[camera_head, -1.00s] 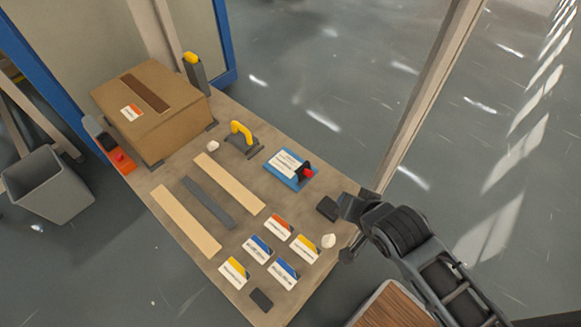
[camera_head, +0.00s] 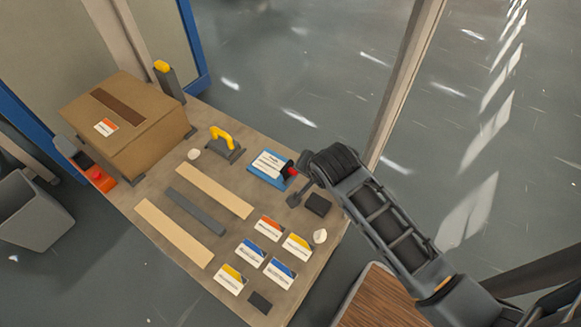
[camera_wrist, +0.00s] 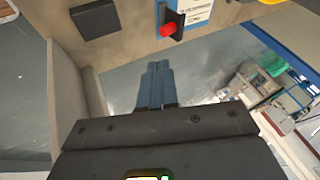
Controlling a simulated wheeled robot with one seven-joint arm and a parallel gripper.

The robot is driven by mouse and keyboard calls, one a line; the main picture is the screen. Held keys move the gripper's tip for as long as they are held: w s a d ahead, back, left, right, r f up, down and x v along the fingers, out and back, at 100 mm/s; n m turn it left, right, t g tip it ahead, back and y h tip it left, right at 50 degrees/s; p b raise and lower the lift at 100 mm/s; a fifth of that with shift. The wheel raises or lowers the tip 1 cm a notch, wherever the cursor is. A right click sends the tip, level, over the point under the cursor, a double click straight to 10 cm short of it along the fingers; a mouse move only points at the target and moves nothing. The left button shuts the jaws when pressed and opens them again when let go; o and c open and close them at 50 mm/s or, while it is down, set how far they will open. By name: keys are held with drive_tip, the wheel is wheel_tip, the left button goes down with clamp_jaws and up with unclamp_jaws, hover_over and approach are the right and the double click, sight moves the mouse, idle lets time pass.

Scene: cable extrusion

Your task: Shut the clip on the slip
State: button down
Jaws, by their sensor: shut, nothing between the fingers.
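The white slip (camera_head: 269,162) lies on a blue board (camera_head: 259,173) near the far right edge of the table. The clip, black with a red tab (camera_head: 292,171), is at the board's right end and seems to stand raised; my arm partly covers it in the head view. In the wrist view the red tab (camera_wrist: 167,29), slip (camera_wrist: 198,10) and blue board (camera_wrist: 162,12) show at the top. My gripper (camera_head: 293,201) is shut and empty, near the clip and apart from it. Its closed fingers also show in the wrist view (camera_wrist: 156,70).
A black block (camera_head: 318,204) is close to my gripper. Several label cards (camera_head: 250,252), strips (camera_head: 172,232), a yellow-handled tool (camera_head: 223,140) and a cardboard box (camera_head: 130,125) occupy the table (camera_head: 245,312). A post (camera_head: 395,90) rises behind its right edge.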

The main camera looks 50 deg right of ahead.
drive_tip(key=b, duration=0.1)
approach(288, 168)
wheel_tip(288, 168, down, 3)
drive_tip(key=s+d, duration=0.2)
drive_tip(key=w, duration=0.1)
drive_tip(key=w+f, duration=0.1)
drive_tip(key=w, duration=0.1)
drive_tip(key=shift+f, duration=0.3)
drive_tip(key=shift+w+f, duration=0.15)
drive_tip(key=shift+w, duration=0.45)
drive_tip(key=shift+w, duration=0.2)
